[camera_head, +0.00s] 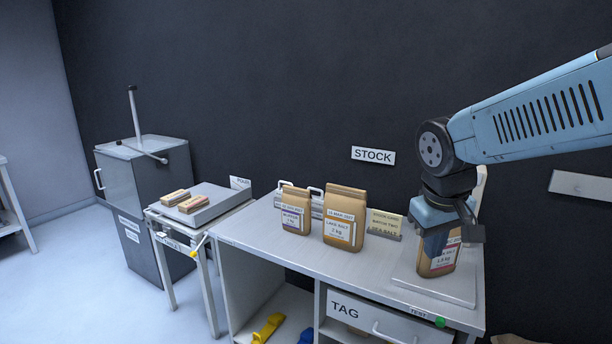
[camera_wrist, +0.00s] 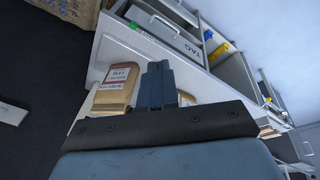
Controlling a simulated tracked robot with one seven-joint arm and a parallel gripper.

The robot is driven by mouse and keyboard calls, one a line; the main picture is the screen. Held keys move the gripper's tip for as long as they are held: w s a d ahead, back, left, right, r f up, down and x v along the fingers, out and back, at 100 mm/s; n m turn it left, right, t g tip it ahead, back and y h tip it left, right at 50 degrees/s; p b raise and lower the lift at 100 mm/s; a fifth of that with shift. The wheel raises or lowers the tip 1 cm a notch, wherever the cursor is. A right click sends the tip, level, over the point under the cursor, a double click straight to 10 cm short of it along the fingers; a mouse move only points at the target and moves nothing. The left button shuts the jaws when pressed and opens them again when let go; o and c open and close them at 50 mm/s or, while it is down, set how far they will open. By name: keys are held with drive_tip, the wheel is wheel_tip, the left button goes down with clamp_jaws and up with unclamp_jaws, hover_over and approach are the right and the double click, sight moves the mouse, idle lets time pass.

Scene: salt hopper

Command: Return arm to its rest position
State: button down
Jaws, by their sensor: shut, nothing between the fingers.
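My gripper (camera_head: 436,243) is at the right of the bench in the head view, pointing down on my bent blue arm. Its fingers are together and empty in the wrist view (camera_wrist: 156,84). A brown salt bag (camera_head: 440,262) stands on a pale plate (camera_head: 462,291) at the bench's right end. The gripper covers part of this bag in the head view, and I cannot tell whether they touch. A labelled brown bag (camera_wrist: 113,88) shows left of the fingers in the wrist view.
Two brown salt bags, a smaller one (camera_head: 293,211) and a larger one (camera_head: 344,216), stand mid-bench beside a small sign (camera_head: 384,224). A TAG drawer (camera_head: 378,321) is below. A grey cabinet (camera_head: 150,190) and side table stand left. Air above the bench's left half is clear.

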drive_tip(key=s+r+m+t+y, duration=0.1)
drive_tip(key=s+r+m+t, duration=0.1)
drive_tip(key=s+r, duration=0.3)
drive_tip(key=shift+s+d+r+m+t, duration=0.2)
drive_tip(key=shift+s+m+t, duration=0.1)
drive_tip(key=shift+s+t, duration=0.2)
idle(0.6)
